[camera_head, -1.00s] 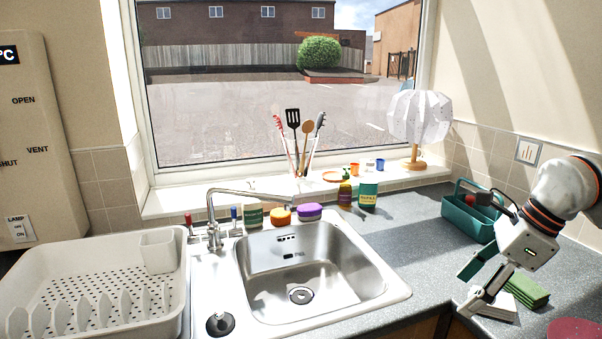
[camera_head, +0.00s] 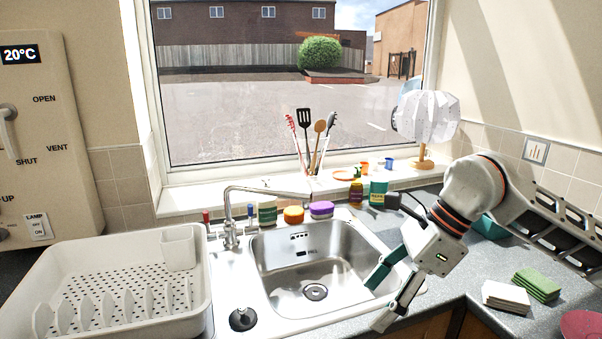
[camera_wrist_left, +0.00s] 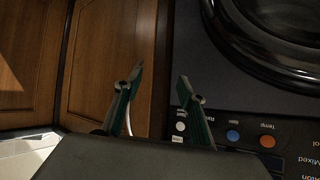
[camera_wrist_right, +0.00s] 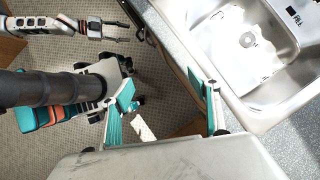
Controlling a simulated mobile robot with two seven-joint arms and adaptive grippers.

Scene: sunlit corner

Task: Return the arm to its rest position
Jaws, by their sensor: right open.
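My right arm reaches in from the right in the head view. Its gripper (camera_head: 374,304) is open and empty, with teal-lined fingers apart, over the right front edge of the sink. In the right wrist view the open fingers (camera_wrist_right: 162,80) have only the floor and the counter's side behind them. My left gripper is outside the head view. In the left wrist view its fingers (camera_wrist_left: 162,76) are apart with nothing between them, in front of wooden cabinet doors (camera_wrist_left: 110,55). My left gripper also shows at the top left of the right wrist view (camera_wrist_right: 112,30).
The steel sink (camera_head: 345,262) and its tap (camera_head: 229,215) are close by. A white dish rack (camera_head: 200,290) stands left. A white cloth stack (camera_head: 506,297), green sponges (camera_head: 537,284) and a teal caddy (camera_head: 490,228) lie right. A dark appliance (camera_wrist_left: 235,60) is near my left gripper.

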